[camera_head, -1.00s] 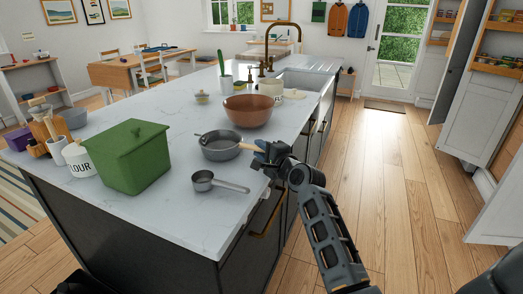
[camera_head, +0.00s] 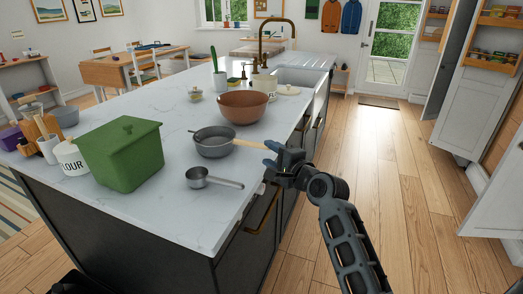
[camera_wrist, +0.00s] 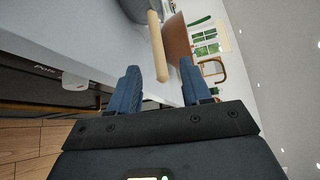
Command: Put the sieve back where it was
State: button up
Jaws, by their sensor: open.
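A round grey vessel with a pale wooden handle, which looks like the sieve (camera_head: 214,143), sits on the white island worktop near its right edge. A small lug shows on its far left rim; I cannot make out mesh. Its handle points right, past the worktop edge, to my gripper (camera_head: 268,155). In the wrist view the handle (camera_wrist: 156,45) runs down toward my gripper (camera_wrist: 160,74), and its end shows between the two blue fingertips. The fingers are apart and not closed on it. The grey bowl (camera_wrist: 133,8) is mostly cut off at the top.
A small metal measuring cup (camera_head: 198,178), a copper bowl (camera_head: 243,105), a green lidded box (camera_head: 121,153) and a flour jar (camera_head: 71,157) stand on the worktop (camera_head: 170,215). Open cabinet doors with racks (camera_head: 497,62) stand at right. The wooden floor between is clear.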

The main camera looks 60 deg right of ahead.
jog(key=s+a+f+n+y, duration=0.1)
jog(key=s+a+f+n, duration=0.2)
jog(key=a, duration=0.4)
jog(key=s+a+f+n+y, duration=0.1)
jog(key=s+a+f+n, duration=0.1)
jog(key=s+a+n, duration=0.35)
jog(key=s+a+f+n+y, duration=0.1)
jog(key=s+a+f+n, duration=0.1)
jog(key=a, duration=0.7)
jog(key=s+a+r+n+y, duration=0.2)
jog(key=s+a+n, duration=0.5)
jog(key=n, duration=0.1)
jog(key=s+a+r+n+y, duration=0.3)
jog(key=s+a+n, duration=0.4)
jog(key=s+a, duration=0.1)
jog(key=shift+a+n+y, duration=0.25)
jog(key=shift+n+y, duration=0.05)
jog(key=shift+n, duration=0.05)
jog(key=shift+r, duration=0.1)
